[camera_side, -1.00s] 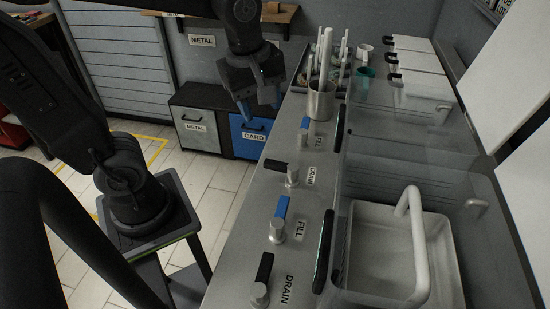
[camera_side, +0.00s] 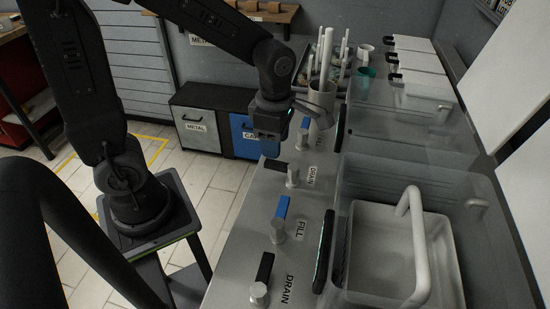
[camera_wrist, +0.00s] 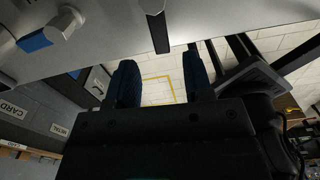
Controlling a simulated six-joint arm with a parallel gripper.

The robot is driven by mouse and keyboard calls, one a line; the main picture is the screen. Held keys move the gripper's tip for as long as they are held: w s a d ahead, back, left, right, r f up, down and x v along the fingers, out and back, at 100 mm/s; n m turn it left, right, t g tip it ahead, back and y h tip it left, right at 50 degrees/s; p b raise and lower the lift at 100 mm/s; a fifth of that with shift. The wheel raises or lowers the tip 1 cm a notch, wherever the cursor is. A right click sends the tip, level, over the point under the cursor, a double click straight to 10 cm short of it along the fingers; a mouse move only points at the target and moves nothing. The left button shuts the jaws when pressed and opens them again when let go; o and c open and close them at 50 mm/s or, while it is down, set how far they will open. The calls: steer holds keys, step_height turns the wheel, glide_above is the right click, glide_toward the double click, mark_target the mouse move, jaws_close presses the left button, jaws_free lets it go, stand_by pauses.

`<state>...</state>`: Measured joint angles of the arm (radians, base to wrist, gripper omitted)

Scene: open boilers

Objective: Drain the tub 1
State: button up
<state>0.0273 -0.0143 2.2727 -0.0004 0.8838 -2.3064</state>
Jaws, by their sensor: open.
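The counter carries two DRAIN valves and two FILL valves. The far drain's black lever (camera_side: 275,164) with its metal knob (camera_side: 292,175) is just below my gripper (camera_side: 270,148). The near drain's black lever (camera_side: 265,268) lies at the front. In the wrist view a black lever (camera_wrist: 158,30) shows beyond the gap between my open, empty fingers (camera_wrist: 160,82). The near clear tub (camera_side: 372,180) holds a white basket (camera_side: 449,270); the far tub (camera_side: 405,105) is behind it. No tub number is readable, and I cannot tell the water level.
The blue fill levers stand by the near FILL label (camera_side: 282,207) and the far one (camera_side: 305,122). A metal cup (camera_side: 320,104) stands behind the far valves. Metal and card bins (camera_side: 196,128) are on the floor.

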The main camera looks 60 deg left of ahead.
mark_target(275, 163)
step_height(275, 163, down, 6)
steer(key=shift+r, duration=0.15)
steer(key=shift+c, duration=0.3)
jaws_close()
